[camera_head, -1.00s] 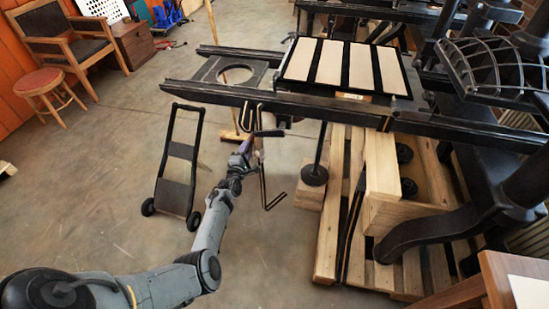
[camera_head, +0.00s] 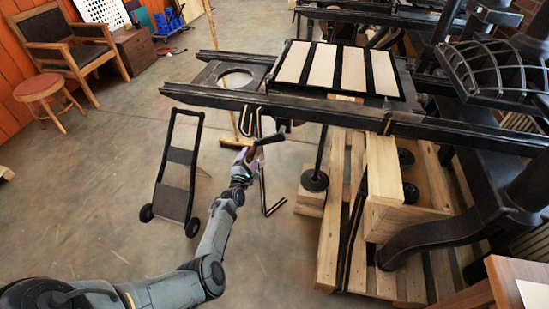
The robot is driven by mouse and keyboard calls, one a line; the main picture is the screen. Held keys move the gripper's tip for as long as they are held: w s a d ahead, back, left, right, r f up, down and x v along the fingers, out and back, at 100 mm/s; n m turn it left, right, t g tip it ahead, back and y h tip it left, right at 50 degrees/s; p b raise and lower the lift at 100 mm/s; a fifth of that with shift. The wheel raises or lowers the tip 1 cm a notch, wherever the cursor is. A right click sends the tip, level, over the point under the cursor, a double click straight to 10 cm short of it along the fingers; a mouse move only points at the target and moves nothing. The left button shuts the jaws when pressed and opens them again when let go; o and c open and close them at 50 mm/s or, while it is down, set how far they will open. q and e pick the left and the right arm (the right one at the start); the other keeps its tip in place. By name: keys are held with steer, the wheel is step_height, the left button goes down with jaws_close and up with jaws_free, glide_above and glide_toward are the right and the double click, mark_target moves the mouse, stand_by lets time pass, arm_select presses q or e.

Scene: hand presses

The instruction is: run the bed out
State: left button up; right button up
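The press bed (camera_head: 294,63) is a dark flat frame with pale strips across it. It lies on the long black rails (camera_head: 215,98), left of the press's heavy black frame (camera_head: 480,225). A bent crank (camera_head: 262,190) hangs below the near rail, and a dark handle-like piece (camera_head: 270,139) shows beside my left gripper (camera_head: 251,155). The gripper is at or against this piece, below the near rail. Its fingers are small and partly hidden, so I cannot tell whether they close on it. My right gripper is out of view.
A black hand truck (camera_head: 179,155) stands left of my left arm. A wooden pallet (camera_head: 330,225) lies under the press. A stool (camera_head: 40,88) and chair (camera_head: 50,30) are at the far left. Open concrete floor (camera_head: 90,190) lies at left.

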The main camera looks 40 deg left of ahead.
arm_select(q)
steer(key=o, duration=0.4)
steer(key=shift+s+d+r+p, duration=0.15)
steer(key=shift+s+d+p, duration=0.2)
steer(key=shift+s+p, duration=0.4)
steer(key=p+v, duration=0.5)
steer(key=v, duration=0.2)
steer(key=shift+d+f+p, duration=0.15)
steer(key=shift+f+p, duration=0.05)
steer(key=shift+p, duration=0.15)
steer(key=shift+s, duration=0.15)
